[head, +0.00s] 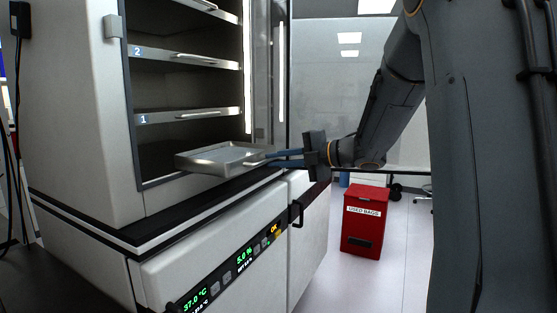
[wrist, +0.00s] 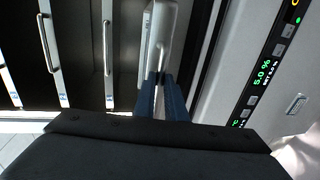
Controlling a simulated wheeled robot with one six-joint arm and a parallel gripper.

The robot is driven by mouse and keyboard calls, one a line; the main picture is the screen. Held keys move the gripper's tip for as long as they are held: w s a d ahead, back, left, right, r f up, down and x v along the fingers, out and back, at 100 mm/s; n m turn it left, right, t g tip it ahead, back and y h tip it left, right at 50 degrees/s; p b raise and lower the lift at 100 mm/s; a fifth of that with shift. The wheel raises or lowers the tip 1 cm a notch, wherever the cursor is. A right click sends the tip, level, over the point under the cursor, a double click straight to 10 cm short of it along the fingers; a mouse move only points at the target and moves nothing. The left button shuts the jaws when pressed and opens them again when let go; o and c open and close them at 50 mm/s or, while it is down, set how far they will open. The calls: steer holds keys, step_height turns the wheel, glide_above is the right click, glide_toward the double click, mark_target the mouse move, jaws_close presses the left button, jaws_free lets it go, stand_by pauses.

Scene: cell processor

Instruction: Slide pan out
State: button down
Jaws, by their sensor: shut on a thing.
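The pan (head: 222,156) is a shallow silver metal tray at the bottom level of the open cabinet (head: 75,110). It sticks partly out of the cabinet front, over the dark ledge. In the wrist view the pan (wrist: 163,30) is at the top middle, with its handle facing me. My gripper (head: 272,158) has blue fingers and is shut on the pan's handle at its front right side. The fingers (wrist: 158,80) also show closed around the handle in the wrist view.
Shelves with handles, labelled 1 (head: 185,116) and 2 (head: 185,57), sit above the pan. A lower unit with a display (head: 230,268) and a black handle (head: 296,213) stands below. A red used-bags bin (head: 365,220) is on the floor at right. The floor around the bin is clear.

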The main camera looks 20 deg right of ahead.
steer(key=c, duration=2.1)
jaws_free()
steer(key=b+v, duration=0.2)
steer(key=v, duration=0.5)
steer(key=shift+s+d+r, duration=0.1)
steer(key=shift+s+d, duration=0.1)
steer(key=shift+d, duration=0.05)
